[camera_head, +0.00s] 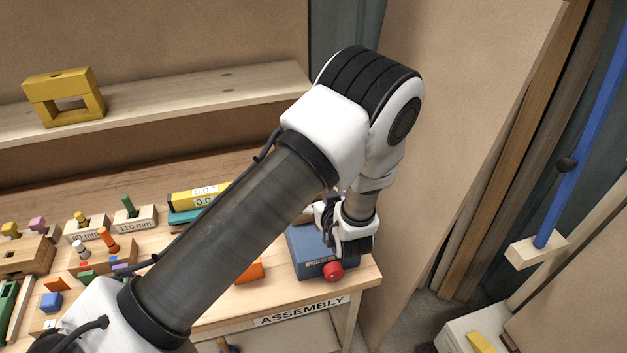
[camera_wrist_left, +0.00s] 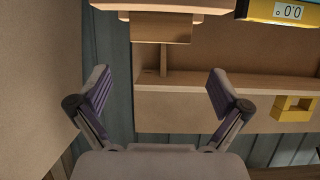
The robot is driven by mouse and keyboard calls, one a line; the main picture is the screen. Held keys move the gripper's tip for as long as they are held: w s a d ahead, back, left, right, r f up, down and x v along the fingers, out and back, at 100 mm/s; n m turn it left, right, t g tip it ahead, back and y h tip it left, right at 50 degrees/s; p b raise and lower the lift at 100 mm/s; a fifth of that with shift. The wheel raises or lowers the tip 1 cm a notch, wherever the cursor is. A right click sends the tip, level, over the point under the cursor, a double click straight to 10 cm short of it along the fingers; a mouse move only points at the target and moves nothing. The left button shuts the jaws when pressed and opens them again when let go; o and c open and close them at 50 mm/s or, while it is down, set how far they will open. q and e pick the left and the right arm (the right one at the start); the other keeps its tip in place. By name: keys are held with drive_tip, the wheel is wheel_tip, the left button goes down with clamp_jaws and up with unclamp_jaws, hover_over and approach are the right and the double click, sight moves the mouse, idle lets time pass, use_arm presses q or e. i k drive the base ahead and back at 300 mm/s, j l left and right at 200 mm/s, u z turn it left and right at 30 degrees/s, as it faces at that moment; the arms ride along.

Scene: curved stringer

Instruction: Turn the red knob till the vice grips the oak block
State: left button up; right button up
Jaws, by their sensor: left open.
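The blue vice (camera_head: 309,254) stands at the right front corner of the bench. Its red knob (camera_head: 333,271) is on its front face. My left gripper (camera_head: 343,232) is over the vice, above and behind the knob; I cannot tell whether it touches the vice. In the left wrist view its two fingers (camera_wrist_left: 160,90) are spread wide with nothing between them. I cannot make out the oak block for sure; my gripper and arm hide the top of the vice in the head view. My right gripper is not in view.
A shelf (camera_head: 180,103) at the back holds a yellow frame block (camera_head: 64,97). Labelled wooden blocks with pegs (camera_head: 135,217) and a yellow gauge (camera_head: 195,199) lie left on the bench. An orange block (camera_head: 249,271) lies left of the vice. A panel rises at right.

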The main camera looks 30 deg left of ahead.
sight(333, 272)
drive_tip(key=u, duration=1)
